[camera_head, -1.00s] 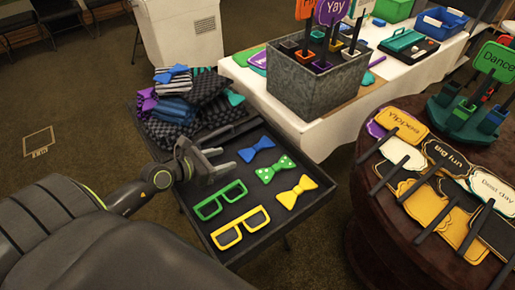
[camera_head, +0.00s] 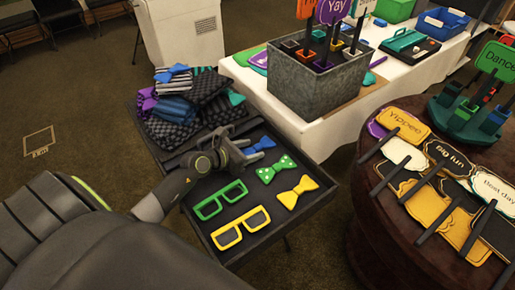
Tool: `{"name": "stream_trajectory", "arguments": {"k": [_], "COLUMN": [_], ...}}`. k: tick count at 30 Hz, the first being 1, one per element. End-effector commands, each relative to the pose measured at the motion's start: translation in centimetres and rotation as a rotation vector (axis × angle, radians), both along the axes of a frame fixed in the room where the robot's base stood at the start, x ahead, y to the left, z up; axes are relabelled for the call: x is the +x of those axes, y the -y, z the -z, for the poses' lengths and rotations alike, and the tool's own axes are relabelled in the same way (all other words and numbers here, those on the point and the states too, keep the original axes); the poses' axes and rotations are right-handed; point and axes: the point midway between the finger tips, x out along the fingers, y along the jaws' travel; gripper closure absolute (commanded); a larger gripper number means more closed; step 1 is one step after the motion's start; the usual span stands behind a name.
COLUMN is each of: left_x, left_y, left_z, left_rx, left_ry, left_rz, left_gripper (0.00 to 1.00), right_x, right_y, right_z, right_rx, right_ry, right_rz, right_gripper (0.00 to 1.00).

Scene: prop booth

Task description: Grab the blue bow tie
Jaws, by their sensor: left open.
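The blue bow tie (camera_head: 262,144) lies at the back of the dark tray (camera_head: 291,219). Its left end is partly hidden by my left gripper (camera_head: 250,143). The gripper is open, with its fingers right at the bow tie's left side. I cannot tell whether it touches the tie. My right gripper does not show.
A green dotted bow tie (camera_head: 276,169), a yellow bow tie (camera_head: 298,192), green glasses (camera_head: 221,201) and yellow glasses (camera_head: 240,228) lie in the tray. Folded cloths (camera_head: 176,107) are piled behind left. A metal bin (camera_head: 310,85) stands behind; a round table (camera_head: 378,232) is right.

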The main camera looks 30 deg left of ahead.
Motion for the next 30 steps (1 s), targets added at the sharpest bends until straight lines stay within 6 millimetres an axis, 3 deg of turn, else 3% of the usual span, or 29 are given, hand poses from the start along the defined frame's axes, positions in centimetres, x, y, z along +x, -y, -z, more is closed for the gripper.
{"name": "stream_trajectory", "arguments": {"k": [4, 14, 28, 30], "left_x": [0.0, -0.1, -0.3, -0.2], "left_y": [0.0, 0.0, -0.1, -0.1], "left_z": [0.0, 0.1, -0.2, -1.2], "left_rx": [0.000, 0.000, 0.002, 0.001], "left_ry": [0.000, -0.002, -0.009, -0.007], "left_rz": [0.000, 0.000, 0.001, 0.001], "left_gripper": [0.50, 0.92, 0.93, 1.00], "right_x": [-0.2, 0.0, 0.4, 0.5], "right_y": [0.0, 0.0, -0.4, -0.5], "right_z": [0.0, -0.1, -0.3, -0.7], "right_rx": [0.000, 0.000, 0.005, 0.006], "right_ry": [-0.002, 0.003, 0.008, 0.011], "right_rz": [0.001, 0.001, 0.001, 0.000], "right_gripper": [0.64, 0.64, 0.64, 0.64]}}
